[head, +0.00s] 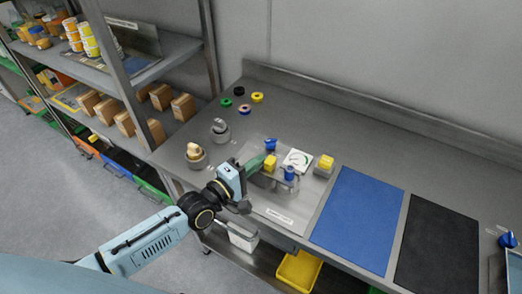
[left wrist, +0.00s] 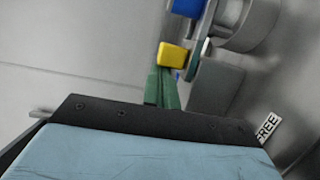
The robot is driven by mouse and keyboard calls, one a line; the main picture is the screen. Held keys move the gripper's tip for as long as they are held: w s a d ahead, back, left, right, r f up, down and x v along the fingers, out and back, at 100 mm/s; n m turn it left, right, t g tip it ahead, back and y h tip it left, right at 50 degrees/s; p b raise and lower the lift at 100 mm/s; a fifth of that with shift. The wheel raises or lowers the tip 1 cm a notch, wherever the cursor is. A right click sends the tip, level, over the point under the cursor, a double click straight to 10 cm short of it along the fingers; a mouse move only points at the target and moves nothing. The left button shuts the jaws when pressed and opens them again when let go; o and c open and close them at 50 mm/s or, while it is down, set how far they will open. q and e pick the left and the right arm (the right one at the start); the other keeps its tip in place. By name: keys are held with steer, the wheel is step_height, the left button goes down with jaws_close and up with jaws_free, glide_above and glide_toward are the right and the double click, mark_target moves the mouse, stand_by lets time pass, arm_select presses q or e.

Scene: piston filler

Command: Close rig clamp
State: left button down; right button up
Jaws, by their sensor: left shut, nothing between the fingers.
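The rig stands on a pale plate (head: 283,216) on the grey bench, with a blue knob (head: 271,144) at its back and another blue part (head: 290,173) at its front. A yellow block (head: 270,162) sits between them, possibly the clamp's handle. My left gripper (head: 260,162) has its green fingers shut and empty beside the yellow block. In the left wrist view the fingertips (left wrist: 165,75) are just below the yellow block (left wrist: 172,54); contact is unclear. Grey round rig parts (left wrist: 245,25) and a "FREE" label (left wrist: 268,128) show there. The clamp's jaw cannot be made out.
A white card with a green arc (head: 298,160) and a yellow-topped block (head: 325,163) are right of the rig. Blue (head: 358,220) and black (head: 437,248) mats lie farther right. Shelves (head: 180,48) hold boxes.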

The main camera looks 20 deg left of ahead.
mark_target(240, 161)
arm_select(q)
steer(key=shift+s+d+f, duration=0.1)
steer(key=shift+d, duration=0.05)
stand_by(0.3)
steer(key=shift+a+f, duration=0.1)
steer(key=shift+a, duration=0.2)
steer(key=a+b, duration=0.1)
steer(key=a, duration=0.3)
steer(key=v, duration=0.9)
steer(key=shift+r, duration=0.25)
